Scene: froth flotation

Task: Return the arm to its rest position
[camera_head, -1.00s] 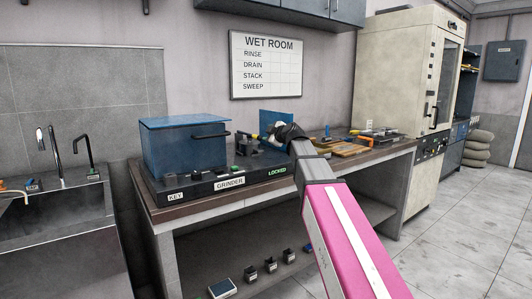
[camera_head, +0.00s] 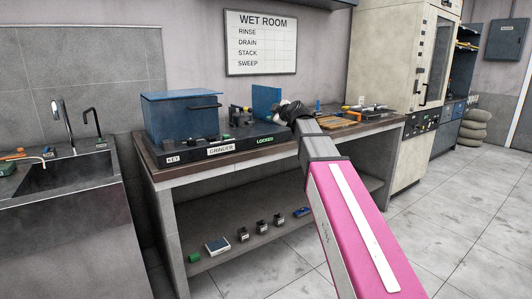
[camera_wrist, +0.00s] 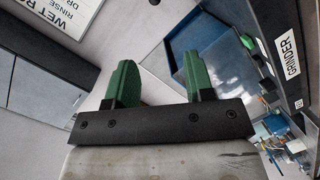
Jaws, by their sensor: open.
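My gripper (camera_wrist: 158,82) shows in the wrist view with two green fingers apart and nothing between them. In the head view my pink and grey arm reaches from the bottom right toward the bench, and its dark wrist end is in front of the bench's back part. My fingers are hidden there behind the wrist. The grinder (camera_head: 222,149), with a blue lidded box (camera_head: 180,120) and a "LOCKED" sign, stands to the left of my wrist. The grinder's label side also shows at the right of the wrist view (camera_wrist: 279,25).
The bench (camera_head: 190,176) has a lower shelf with several small items. A wooden board (camera_head: 340,122) and tools lie on its right part. A sink (camera_head: 62,180) is at left, a tall beige cabinet (camera_head: 385,60) at right. Open tiled floor (camera_head: 450,220) lies at right.

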